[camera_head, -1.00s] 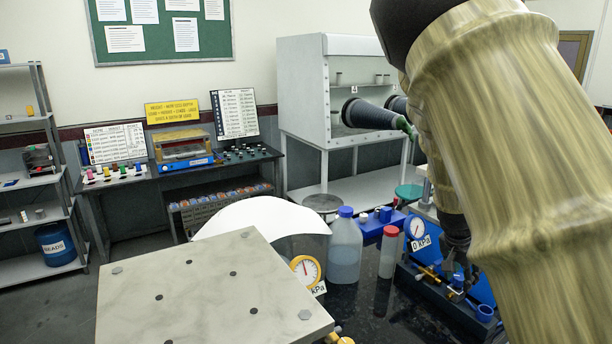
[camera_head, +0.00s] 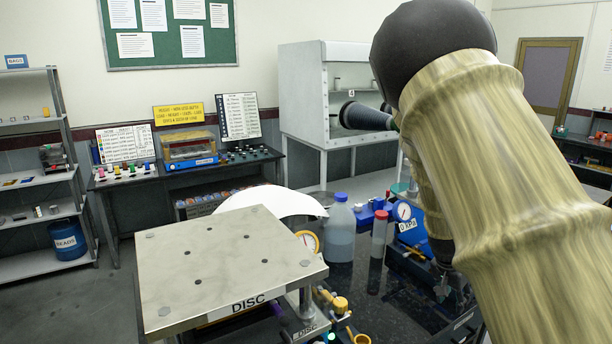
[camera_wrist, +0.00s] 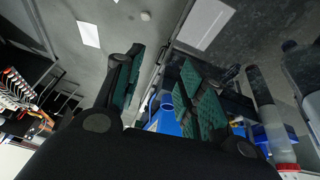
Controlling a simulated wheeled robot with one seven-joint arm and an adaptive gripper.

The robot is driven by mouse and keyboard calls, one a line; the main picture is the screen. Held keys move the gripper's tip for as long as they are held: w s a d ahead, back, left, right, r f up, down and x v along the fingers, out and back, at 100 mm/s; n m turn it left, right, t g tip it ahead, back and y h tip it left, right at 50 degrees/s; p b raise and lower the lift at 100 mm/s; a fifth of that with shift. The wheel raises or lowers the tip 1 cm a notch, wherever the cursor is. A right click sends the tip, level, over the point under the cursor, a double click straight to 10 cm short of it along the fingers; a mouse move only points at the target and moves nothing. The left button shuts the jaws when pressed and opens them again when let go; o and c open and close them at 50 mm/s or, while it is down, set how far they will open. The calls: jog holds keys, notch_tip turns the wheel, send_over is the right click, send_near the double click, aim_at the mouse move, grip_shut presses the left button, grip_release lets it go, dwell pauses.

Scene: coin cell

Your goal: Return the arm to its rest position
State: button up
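My arm (camera_head: 500,180) fills the right of the head view, its dark round joint at the top and its lower part out of frame. My gripper (camera_wrist: 160,62) shows in the wrist view with two green-padded fingers spread apart. Nothing is seen held between them. In the head view a dark part by the arm's lower edge, near the gauge stand, seems to be the gripper, but its fingers are too small to tell. In the wrist view blue equipment (camera_wrist: 168,122) and a red-capped tube (camera_wrist: 284,155) lie beyond and beside the fingers.
A pale plate press marked DISC (camera_head: 225,262) stands at front left. A blue-capped bottle (camera_head: 341,230), a red-capped tube (camera_head: 379,238) and a blue gauge (camera_head: 403,211) stand on the dark bench. A fume hood (camera_head: 305,95) and shelves (camera_head: 40,180) are behind. Floor is clear at left.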

jog(key=s+a+f+n+b, duration=0.1)
jog(key=s+a+f+n, duration=0.1)
jog(key=s+f, duration=0.55)
jog(key=s+a+f+n+g+y+b, duration=0.1)
jog(key=s+f, duration=0.3)
jog(key=f, duration=0.6)
jog(key=s+a+f+n, duration=0.2)
jog(key=s+f, duration=0.3)
jog(key=f, duration=0.4)
jog(key=s+a+f+n+y+b, duration=0.1)
jog(key=s+a+f+n, duration=0.1)
jog(key=s, duration=0.6)
jog(key=s+a+f+n+y, duration=0.1)
jog(key=s+a+f, duration=0.4)
jog(key=s, duration=0.4)
jog(key=s+a+f+n+g+y+b, duration=0.1)
jog(key=s+a+f+n, duration=0.1)
jog(key=s+f, duration=0.3)
jog(key=s+a, duration=0.1)
jog(key=s, duration=0.3)
jog(key=shift+a+f+n+b, duration=0.15)
jog(key=shift+a+n+b, duration=0.15)
jog(key=shift+a+b, duration=0.05)
jog(key=shift+c, duration=0.5)
